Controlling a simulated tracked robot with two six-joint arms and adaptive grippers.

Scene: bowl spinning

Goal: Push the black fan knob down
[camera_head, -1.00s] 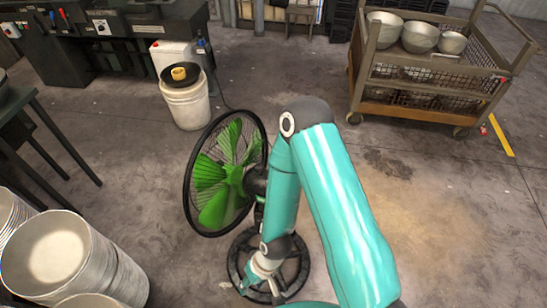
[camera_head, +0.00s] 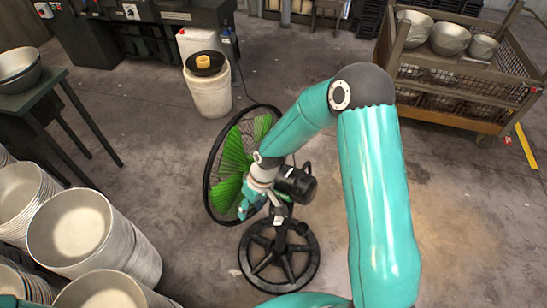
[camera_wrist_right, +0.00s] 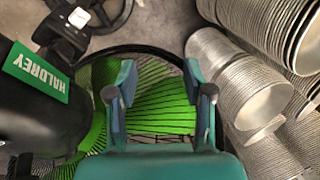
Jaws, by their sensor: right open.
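The floor fan has a green-bladed head in a black wire cage (camera_head: 229,172) and a round black base (camera_head: 279,257). Its black motor housing (camera_head: 297,184) is partly behind my right wrist. In the right wrist view the housing (camera_wrist_right: 40,100) shows at the left with a green label, and a black box (camera_wrist_right: 72,28) with a white face is at the upper left. I cannot make out the black knob for certain. My right gripper (camera_head: 246,208) is beside the fan head. In the right wrist view its fingers (camera_wrist_right: 159,90) are apart and empty, over the cage. My left gripper is not in view.
Stacks of metal bowls (camera_head: 82,232) stand at the lower left. A table (camera_head: 30,98) with bowls is at the left. A white bucket (camera_head: 210,96) stands behind the fan, and a bowl cart (camera_head: 445,118) at the upper right. The floor right of the fan is clear.

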